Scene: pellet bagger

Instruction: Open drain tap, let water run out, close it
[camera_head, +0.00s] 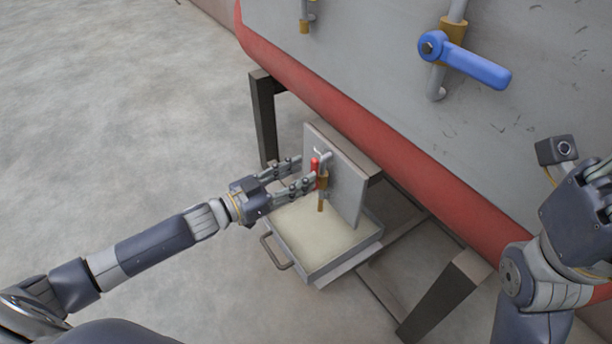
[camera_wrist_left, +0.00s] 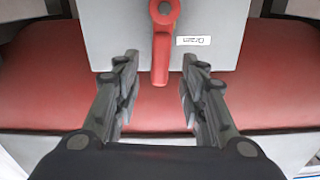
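The drain tap has a red handle (camera_head: 314,165) and a brass body with a downward spout (camera_head: 321,199), on a grey plate (camera_head: 349,190) under the machine. In the left wrist view the red handle (camera_wrist_left: 161,55) hangs down from its round pivot, beside a small white label. My left gripper (camera_head: 305,172) is at the tap; its fingers (camera_wrist_left: 158,75) are open, one on each side of the handle's lower end, with gaps showing. A tray (camera_head: 331,269) with a pale inside sits below the spout. My right gripper (camera_head: 600,185) is at the right edge, partly cut off.
A larger blue-handled valve (camera_head: 474,67) is on the grey machine wall above. A red rail (camera_head: 380,140) runs along the machine's lower edge. Dark frame legs (camera_head: 264,120) stand near the tap. The concrete floor at left is clear.

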